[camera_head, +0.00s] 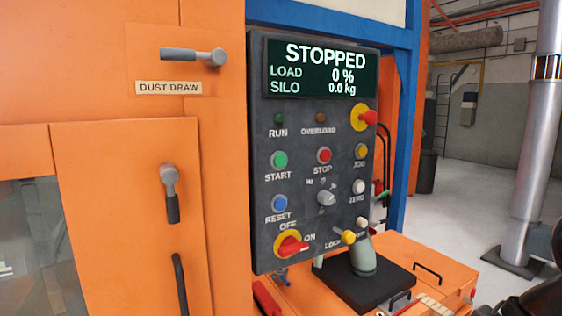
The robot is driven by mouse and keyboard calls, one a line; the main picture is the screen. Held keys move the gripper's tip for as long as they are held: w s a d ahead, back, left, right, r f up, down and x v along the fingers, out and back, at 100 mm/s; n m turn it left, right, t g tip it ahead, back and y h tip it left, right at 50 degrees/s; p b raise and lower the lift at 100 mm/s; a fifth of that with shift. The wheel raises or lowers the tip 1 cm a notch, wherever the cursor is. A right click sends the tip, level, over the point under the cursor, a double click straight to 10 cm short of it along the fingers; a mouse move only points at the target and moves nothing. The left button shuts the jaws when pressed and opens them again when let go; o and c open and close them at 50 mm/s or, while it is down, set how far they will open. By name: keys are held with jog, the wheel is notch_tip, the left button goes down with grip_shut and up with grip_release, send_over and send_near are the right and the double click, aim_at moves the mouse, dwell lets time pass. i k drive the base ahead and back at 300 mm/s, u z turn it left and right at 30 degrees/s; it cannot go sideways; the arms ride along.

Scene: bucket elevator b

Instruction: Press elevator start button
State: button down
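The green start button (279,160) is on the dark control panel (262,213), above the label START, in the left column. The panel's screen (318,70) reads STOPPED, load 0 % and silo 0.0 kg. The RUN lamp (279,119) above the start button looks dark green. The red stop button (323,155) is to its right and the blue reset button (279,202) is below it. The red rotary switch (291,245) sits on a yellow disc near ON and OFF. My gripper is not in view; nothing covers the start button.
A red emergency knob (369,117) sticks out at the panel's right. Orange cabinet doors with handles (170,194) are at left. A grey-green stub on a black base (372,291) stands below the panel. A dark, partly cut-off shape is at bottom right. Grey floor (455,210) shows behind.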

aim_at(280, 160)
jog(key=z, duration=2.9)
jog(key=k, duration=1.7)
jog(key=u, duration=2.15)
